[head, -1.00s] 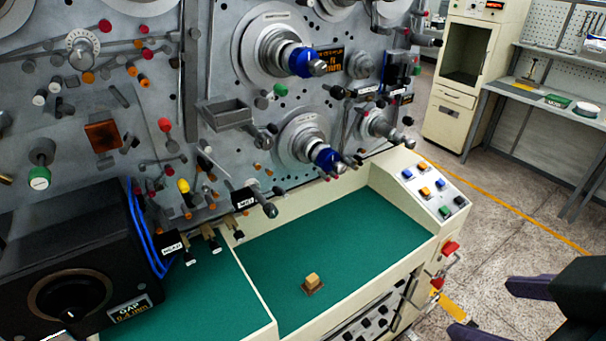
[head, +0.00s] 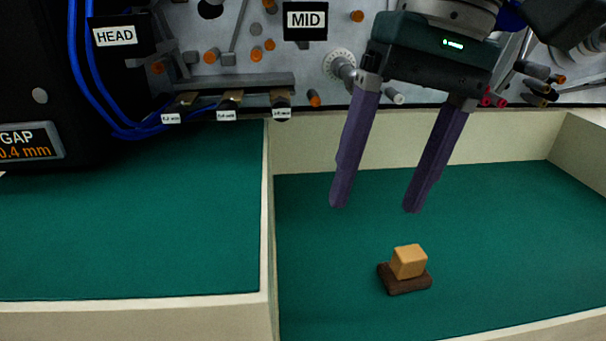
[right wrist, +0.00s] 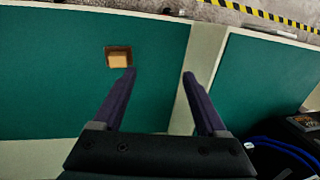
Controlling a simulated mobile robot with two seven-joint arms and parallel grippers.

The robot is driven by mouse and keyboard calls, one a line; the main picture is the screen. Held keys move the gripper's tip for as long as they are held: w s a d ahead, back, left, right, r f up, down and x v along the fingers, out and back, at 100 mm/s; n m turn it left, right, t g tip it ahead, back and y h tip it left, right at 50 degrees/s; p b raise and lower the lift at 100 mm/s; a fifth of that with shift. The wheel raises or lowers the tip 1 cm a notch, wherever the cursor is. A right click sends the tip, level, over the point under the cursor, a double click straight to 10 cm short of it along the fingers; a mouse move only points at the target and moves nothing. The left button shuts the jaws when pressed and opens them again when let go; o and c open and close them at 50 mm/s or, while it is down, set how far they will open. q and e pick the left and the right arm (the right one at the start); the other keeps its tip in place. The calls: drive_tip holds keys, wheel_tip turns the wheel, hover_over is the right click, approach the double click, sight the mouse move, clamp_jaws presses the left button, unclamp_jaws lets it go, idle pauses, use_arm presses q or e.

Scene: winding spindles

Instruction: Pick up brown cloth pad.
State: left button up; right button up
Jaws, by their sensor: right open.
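The brown cloth pad (head: 406,284) lies on the green surface of the right tray, with a tan block (head: 408,261) on top of it. In the right wrist view the pad (right wrist: 118,48) and the block (right wrist: 117,61) show beyond the tip of the left-hand finger. My right gripper (head: 376,207) is open and empty, its two purple fingers pointing down. It is above and behind the pad, apart from it, in the head view. The right gripper (right wrist: 157,73) also shows open in the right wrist view. My left gripper is not in view.
A cream divider wall (head: 267,230) separates the right tray from the green left tray (head: 130,225). A black box with a GAP label (head: 28,144) stands at the left. The back panel carries knobs and small tags. The tray around the pad is clear.

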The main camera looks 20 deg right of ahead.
drive_tip(key=h, duration=0.2)
hover_over(412, 252)
drive_tip(key=shift+w+a+f+n+b, duration=0.1)
drive_tip(key=shift+f+n+b, duration=0.1)
drive_tip(key=shift+f, duration=0.3)
drive_tip(key=shift+w+a+f+n+b, duration=0.1)
drive_tip(key=shift+f+b, duration=0.05)
drive_tip(key=shift+f, duration=0.3)
wheel_tip(412, 252, down, 3)
drive_tip(key=shift+d+f, duration=0.15)
drive_tip(key=f, duration=0.3)
drive_tip(key=f+p, duration=0.1)
drive_tip(key=f, duration=0.2)
drive_tip(key=shift+s, duration=0.2)
drive_tip(key=shift+c, duration=0.2)
drive_tip(key=shift+r, duration=0.1)
clamp_jaws()
